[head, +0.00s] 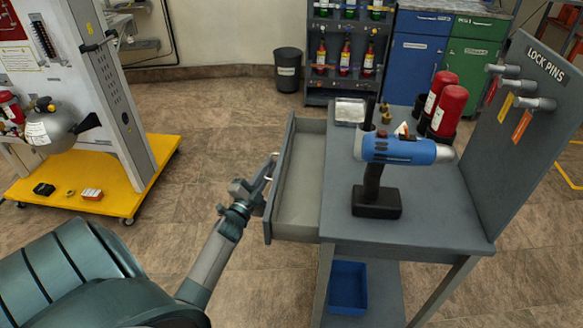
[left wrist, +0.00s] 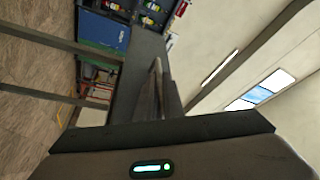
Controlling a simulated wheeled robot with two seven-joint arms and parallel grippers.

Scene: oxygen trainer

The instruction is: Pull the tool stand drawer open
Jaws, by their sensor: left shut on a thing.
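The tool stand (head: 440,205) is a grey table at the right in the head view. Its drawer (head: 298,190) is pulled out to the left, and its light inside looks empty. My left gripper (head: 268,172) is at the outer side of the drawer front, shut on the drawer handle; the handle is mostly hidden by the fingers. In the left wrist view the gripper fingers (left wrist: 156,90) point away from the camera, and what lies between them cannot be made out. My right gripper is not in view.
A blue and grey drill (head: 400,150) stands on the tool stand near red cylinders (head: 449,110). A blue bin (head: 348,285) sits on the lower shelf. A yellow wheeled base (head: 110,190) stands at the left. The floor between it and the drawer is clear.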

